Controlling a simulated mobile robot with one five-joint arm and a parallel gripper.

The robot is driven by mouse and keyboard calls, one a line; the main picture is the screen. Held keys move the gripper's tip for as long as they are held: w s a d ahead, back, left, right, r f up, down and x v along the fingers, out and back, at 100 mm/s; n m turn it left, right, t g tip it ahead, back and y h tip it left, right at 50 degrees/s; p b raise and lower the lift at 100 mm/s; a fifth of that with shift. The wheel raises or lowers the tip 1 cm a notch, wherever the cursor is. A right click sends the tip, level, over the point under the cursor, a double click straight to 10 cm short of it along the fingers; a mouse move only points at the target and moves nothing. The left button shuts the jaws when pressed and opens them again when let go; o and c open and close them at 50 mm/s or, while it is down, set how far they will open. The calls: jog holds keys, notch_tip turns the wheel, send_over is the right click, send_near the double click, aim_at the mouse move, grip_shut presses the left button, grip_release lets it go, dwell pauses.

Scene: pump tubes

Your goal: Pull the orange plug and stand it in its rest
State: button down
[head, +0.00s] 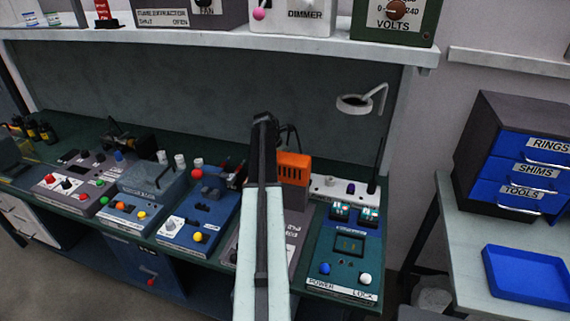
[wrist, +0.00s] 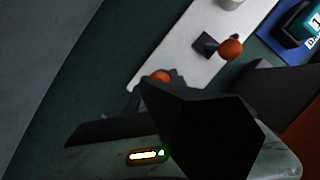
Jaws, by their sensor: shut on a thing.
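In the wrist view my gripper (wrist: 155,92) is shut, its dark jaws covering the lower middle of the picture. A round orange piece (wrist: 160,77) shows at the jaw tips, mostly hidden by them; it looks like the orange plug in their hold. A second orange ball (wrist: 230,48) sits on a dark grey foot on the pale strip (wrist: 187,56), apart from the jaws. I cannot tell which part is the rest. In the head view my arm hides the place where the jaws work.
A power-and-lock panel (head: 348,245) lies in front of the white strip (head: 320,190). Blue control boxes (head: 195,222) crowd the left. A ring lamp (head: 355,103) hangs behind.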

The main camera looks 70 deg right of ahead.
jog(key=shift+f+b, duration=0.3)
jog(key=shift+f, duration=0.15)
jog(key=c, duration=1)
grip_release()
jog(key=shift+r, duration=0.1)
jog(key=shift+c, duration=0.2)
jog(key=p+v, duration=0.7)
jog(key=v, duration=0.1)
jog(key=shift+d, duration=0.1)
